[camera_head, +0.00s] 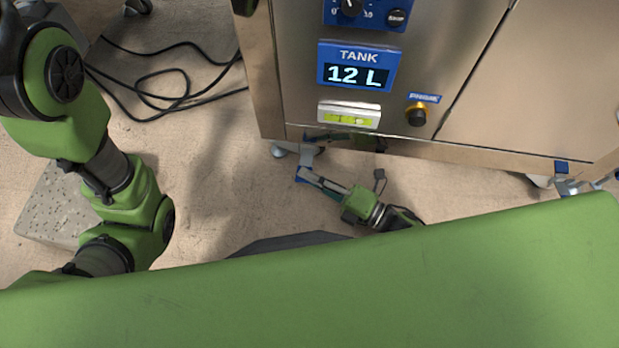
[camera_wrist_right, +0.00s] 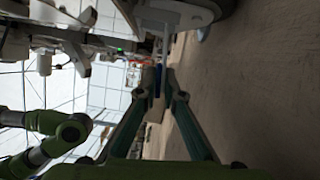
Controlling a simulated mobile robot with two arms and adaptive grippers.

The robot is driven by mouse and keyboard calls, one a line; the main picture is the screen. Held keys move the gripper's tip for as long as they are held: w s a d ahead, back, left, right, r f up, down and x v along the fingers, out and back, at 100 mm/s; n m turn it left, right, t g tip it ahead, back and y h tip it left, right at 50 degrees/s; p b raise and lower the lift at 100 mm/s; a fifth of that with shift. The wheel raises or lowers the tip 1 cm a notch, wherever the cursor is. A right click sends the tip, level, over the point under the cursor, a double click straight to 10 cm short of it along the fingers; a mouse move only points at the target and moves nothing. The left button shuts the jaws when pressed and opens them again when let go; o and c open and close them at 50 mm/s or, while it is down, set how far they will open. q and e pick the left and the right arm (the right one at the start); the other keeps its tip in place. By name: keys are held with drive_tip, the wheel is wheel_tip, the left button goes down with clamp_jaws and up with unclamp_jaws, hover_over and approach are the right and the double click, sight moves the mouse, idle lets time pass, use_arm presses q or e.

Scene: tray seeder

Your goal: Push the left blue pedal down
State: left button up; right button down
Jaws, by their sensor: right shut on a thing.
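The steel machine (camera_head: 460,60) stands above the pedal, with a "TANK 12 L" display (camera_head: 357,66) and a yellow-and-black knob (camera_head: 416,114). Another blue-marked foot (camera_head: 565,187) is at its right. Black cables (camera_head: 165,98) lie on the floor at the left.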

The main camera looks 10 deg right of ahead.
drive_tip(key=shift+r, duration=0.15)
drive_tip(key=c, duration=2.2)
unclamp_jaws()
drive_tip(key=shift+c, duration=0.2)
drive_tip(key=shift+s, duration=0.1)
drive_tip(key=shift+s+d, duration=0.15)
drive_tip(key=shift+d, duration=0.1)
drive_tip(key=v, duration=1.1)
drive_tip(key=shift+s+d, duration=0.1)
drive_tip(key=shift+d, duration=0.05)
drive_tip(key=shift+s, duration=0.1)
